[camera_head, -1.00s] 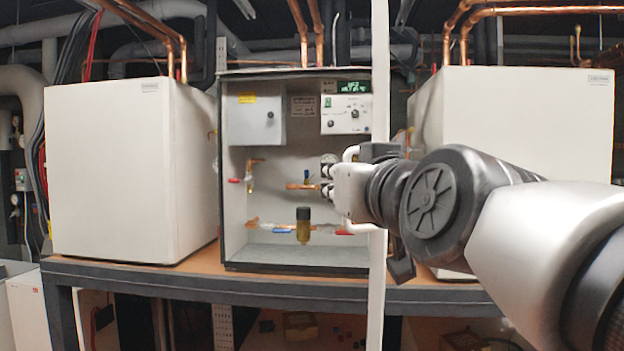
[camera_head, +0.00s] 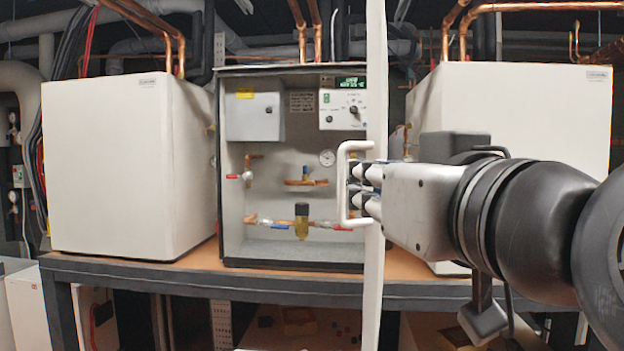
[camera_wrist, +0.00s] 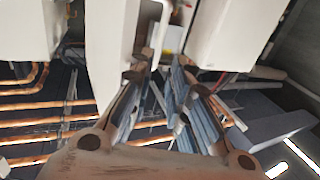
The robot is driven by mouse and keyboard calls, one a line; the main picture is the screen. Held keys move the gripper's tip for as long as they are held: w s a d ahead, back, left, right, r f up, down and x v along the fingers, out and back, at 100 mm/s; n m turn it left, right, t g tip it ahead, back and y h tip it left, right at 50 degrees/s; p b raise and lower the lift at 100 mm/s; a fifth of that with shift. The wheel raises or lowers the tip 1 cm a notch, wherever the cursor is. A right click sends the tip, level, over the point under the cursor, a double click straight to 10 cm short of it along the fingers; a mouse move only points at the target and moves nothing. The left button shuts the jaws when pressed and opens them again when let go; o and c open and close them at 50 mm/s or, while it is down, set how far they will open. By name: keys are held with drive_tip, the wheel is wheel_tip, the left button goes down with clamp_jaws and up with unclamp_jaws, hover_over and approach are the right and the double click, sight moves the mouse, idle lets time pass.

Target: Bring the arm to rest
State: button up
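My gripper (camera_head: 362,190) is in front of the edge of the open white cabinet door (camera_head: 375,70), close to the door's white U-shaped handle (camera_head: 343,190). I cannot tell whether the fingers touch the handle. In the wrist view, my gripper's fingers (camera_wrist: 165,78) stand apart with a gap between them and nothing held. My arm reaches in from the right side of the head view.
Copper pipes (camera_head: 150,25) run above.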

drive_tip(key=shift+s+d, duration=0.1)
drive_tip(key=shift+s, duration=0.35)
